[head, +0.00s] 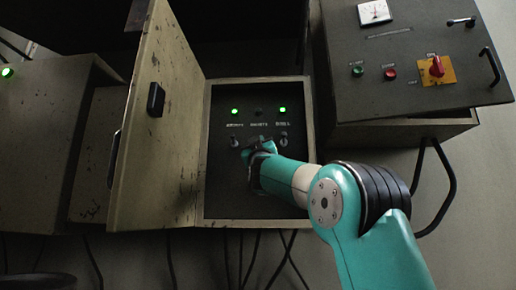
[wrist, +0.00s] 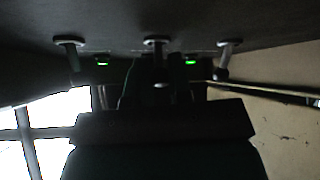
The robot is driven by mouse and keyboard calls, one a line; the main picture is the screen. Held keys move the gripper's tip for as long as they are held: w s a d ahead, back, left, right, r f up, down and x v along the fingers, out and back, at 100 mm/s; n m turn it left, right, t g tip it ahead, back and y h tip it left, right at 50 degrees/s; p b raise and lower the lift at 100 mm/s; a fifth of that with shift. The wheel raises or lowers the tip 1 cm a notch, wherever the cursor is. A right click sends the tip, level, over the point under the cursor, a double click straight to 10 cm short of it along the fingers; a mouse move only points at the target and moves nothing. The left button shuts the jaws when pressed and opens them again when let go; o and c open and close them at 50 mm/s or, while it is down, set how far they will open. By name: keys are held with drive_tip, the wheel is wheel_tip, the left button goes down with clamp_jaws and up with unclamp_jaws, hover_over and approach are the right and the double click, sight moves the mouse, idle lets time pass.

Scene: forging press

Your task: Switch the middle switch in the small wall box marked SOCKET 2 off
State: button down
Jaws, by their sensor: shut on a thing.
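The small wall box (head: 307,120) stands open, with its dark panel facing me; its labels are too small to read. A left switch (head: 234,142) and a right switch (head: 284,141) show on the panel. Above them are a lit green left lamp (head: 235,111), an unlit middle lamp (head: 258,111) and a lit green right lamp (head: 282,109). My gripper (head: 258,145) is at the panel, hiding the middle switch in the head view. In the wrist view, the middle switch (wrist: 155,42) stands between my dark fingers, which are shut on it. Its lever's exact tilt is unclear.
The box's door (head: 160,130) is swung open to the left. A larger cabinet (head: 420,60) with a red rotary knob (head: 437,66) and a gauge stands at the right. Another cabinet (head: 45,130) is at the left. Cables hang below the box.

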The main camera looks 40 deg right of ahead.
drive_tip(key=c, duration=1)
unclamp_jaws()
drive_tip(key=shift+c, duration=0.2)
drive_tip(key=b+v, duration=0.8)
drive_tip(key=v, duration=0.9)
drive_tip(key=shift+s+f, duration=0.15)
drive_tip(key=shift+f, duration=0.05)
drive_tip(key=shift+a, duration=0.1)
